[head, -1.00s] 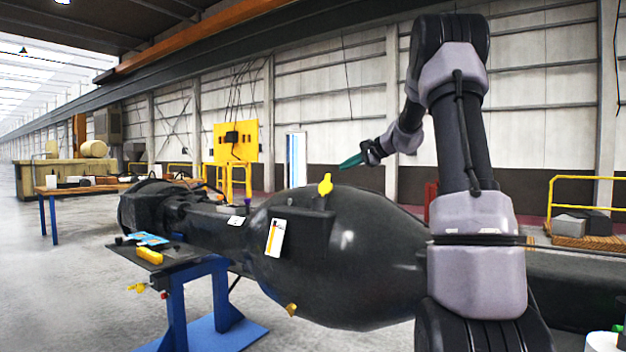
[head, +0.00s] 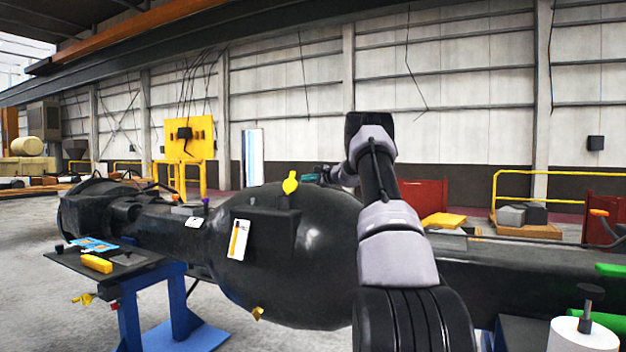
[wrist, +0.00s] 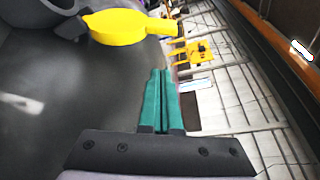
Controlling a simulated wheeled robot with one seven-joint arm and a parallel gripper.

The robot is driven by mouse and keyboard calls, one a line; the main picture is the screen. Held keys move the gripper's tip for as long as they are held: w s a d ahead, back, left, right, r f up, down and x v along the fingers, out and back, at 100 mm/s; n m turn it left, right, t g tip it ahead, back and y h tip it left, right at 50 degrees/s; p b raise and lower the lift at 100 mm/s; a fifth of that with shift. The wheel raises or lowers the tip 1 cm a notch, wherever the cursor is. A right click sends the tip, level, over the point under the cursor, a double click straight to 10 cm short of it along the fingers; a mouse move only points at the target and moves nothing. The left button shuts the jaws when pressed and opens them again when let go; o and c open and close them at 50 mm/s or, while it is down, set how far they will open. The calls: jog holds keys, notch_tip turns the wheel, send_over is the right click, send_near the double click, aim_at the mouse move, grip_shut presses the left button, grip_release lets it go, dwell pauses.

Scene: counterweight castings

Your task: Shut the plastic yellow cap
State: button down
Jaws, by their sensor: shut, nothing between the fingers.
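The yellow cap (head: 290,183) stands up from the top of the big black casting (head: 325,235) in the head view. In the wrist view the cap (wrist: 122,27) is a round yellow disc with a narrower end, near the top, beside a dark grey round fitting (wrist: 48,14). Whether the cap touches that fitting is unclear. My gripper (wrist: 160,72) has teal fingers, closed together and empty, pointing toward the cap with a gap between. In the head view my gripper (head: 308,178) is partly hidden behind the casting's top and sits right of the cap.
A blue stand (head: 172,318) with a dark top holds a yellow block (head: 97,263) at left. A white label (head: 238,240) is on the casting. A yellow frame (head: 190,140) stands behind. A white cylinder (head: 575,338) is at the lower right.

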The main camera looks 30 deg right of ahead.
aim_at(291, 182)
jog(key=x, duration=0.2)
jog(key=shift+w+a, duration=0.15)
jog(key=shift+w, duration=0.1)
jog(key=shift+s+a+r, duration=0.55)
jog(key=shift+s+a, duration=0.15)
jog(key=shift+s, duration=0.1)
jog(key=shift+s+a+r, duration=0.3)
jog(key=shift+s+a, duration=0.15)
jog(key=shift+a, duration=0.2)
jog(key=shift+s, duration=0.1)
